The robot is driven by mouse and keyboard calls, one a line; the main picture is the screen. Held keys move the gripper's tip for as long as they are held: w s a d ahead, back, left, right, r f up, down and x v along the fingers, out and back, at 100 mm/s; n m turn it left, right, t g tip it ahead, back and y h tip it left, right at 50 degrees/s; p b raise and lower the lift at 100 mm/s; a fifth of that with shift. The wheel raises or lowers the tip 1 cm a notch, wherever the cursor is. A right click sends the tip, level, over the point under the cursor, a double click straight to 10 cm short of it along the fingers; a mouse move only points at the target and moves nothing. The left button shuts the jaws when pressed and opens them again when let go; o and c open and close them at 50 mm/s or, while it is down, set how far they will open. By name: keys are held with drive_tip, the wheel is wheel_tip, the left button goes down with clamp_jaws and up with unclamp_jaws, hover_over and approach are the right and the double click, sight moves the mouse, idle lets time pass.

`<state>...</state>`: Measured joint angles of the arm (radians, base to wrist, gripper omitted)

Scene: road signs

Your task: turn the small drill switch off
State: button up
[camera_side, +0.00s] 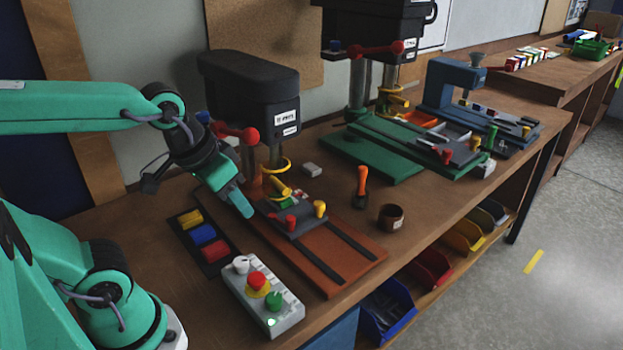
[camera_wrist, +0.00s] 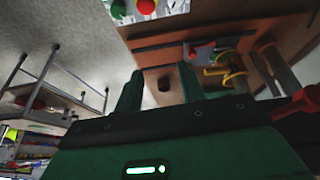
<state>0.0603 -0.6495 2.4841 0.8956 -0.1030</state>
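The small drill (camera_side: 255,95) is the dark drill press at the left, on an orange-brown base plate. A grey control box (camera_side: 262,297) stands in front of it, with a white knob (camera_side: 241,264), a red button (camera_side: 257,281) and a green button (camera_side: 274,300). A small green light glows at its near end. My gripper (camera_side: 241,205) is above the bench between drill and box, apart from both in the side view. The wrist view shows its two fingers (camera_wrist: 160,92) spread with nothing between them. The box's red button (camera_wrist: 146,6) shows at that view's top edge, partly cut off.
A dark tray (camera_side: 205,243) with yellow, blue and red pieces lies left of the drill base. An orange-handled tool (camera_side: 361,187) and a brown cup (camera_side: 391,217) stand to the right. A larger drill (camera_side: 375,25) with a green base is behind.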

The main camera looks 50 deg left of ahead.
sight(274, 298)
drive_tip(key=shift+w+d+f+n+g, duration=0.2)
drive_tip(key=shift+d+f+n+g, duration=0.45)
drive_tip(key=shift+d+f, duration=0.9)
drive_tip(key=shift+w+d+f+n+g, duration=0.2)
drive_tip(key=shift+d+f+g, duration=0.85)
drive_tip(key=shift+f, duration=0.75)
drive_tip(key=shift+w+d+f+n+g, duration=0.15)
drive_tip(key=shift+d+f+n+g, duration=0.45)
drive_tip(key=shift+d+f, duration=1)
drive_tip(key=shift+a+f, duration=0.15)
drive_tip(key=shift+f, duration=0.1)
drive_tip(key=shift+f, duration=3.75)
drive_tip(key=c, duration=0.7)
